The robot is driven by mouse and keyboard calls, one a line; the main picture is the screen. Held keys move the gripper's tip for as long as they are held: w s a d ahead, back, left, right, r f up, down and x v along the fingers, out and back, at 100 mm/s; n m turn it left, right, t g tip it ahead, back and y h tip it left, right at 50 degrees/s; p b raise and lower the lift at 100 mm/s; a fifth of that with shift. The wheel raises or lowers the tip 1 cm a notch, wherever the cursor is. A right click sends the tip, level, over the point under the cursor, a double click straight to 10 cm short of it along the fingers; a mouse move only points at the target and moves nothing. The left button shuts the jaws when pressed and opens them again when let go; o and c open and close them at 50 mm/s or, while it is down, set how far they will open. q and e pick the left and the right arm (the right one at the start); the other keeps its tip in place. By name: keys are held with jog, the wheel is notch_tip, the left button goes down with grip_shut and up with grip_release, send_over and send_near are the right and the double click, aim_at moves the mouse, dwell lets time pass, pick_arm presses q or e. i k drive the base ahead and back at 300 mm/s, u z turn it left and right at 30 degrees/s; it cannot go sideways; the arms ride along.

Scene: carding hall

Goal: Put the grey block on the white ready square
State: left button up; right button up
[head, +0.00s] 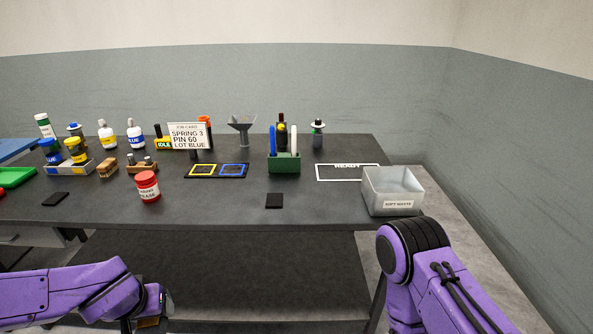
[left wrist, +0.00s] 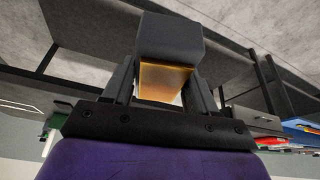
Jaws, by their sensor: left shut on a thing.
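My left gripper (head: 152,304) is low at the bottom left of the head view, in front of the table and below its top. In the left wrist view my left gripper (left wrist: 161,84) is shut on a dark grey block (left wrist: 170,38) with an amber lower part. Only a small brownish bit of the block (head: 148,323) shows in the head view. The white ready square (head: 319,172) is a white outline lettered READY at the table's right rear. It is empty where visible; the bin hides its right front part. My right arm shows, but its gripper is out of view.
A grey soft-waste bin (head: 391,192) stands at the table's right edge beside the ready square. A green holder (head: 284,163) with tall items stands left of the square. A red jar (head: 148,187) and a black pad (head: 274,201) are nearer the front edge.

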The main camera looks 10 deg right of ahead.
aim_at(350, 172)
jog(key=z, duration=1.25)
jog(key=i, duration=1.05)
